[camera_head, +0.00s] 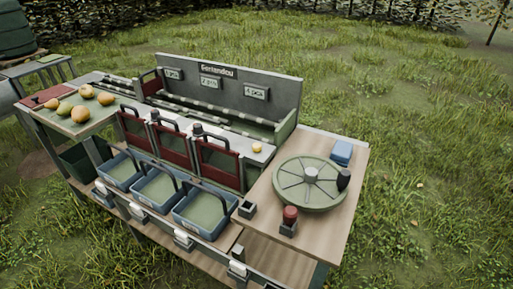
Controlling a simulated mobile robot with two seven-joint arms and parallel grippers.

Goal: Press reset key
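No key labelled reset can be read. A dark red round-topped knob on a small dark base (289,215) stands at the near right of the wooden table (330,220). A small black block (247,209) sits to its left, near the table's front edge. A small yellow round piece (257,148) lies behind the bins. Which of these is the reset key, I cannot tell. Neither of my grippers is in view.
A green spoked turntable (288,186) with a dark cylinder (343,179) at its edge fills the right table top. Blue trays (208,235) stand in front of red gates (173,147). Pears (82,114) lie on the left surface. A blue block (342,151) lies at the back right.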

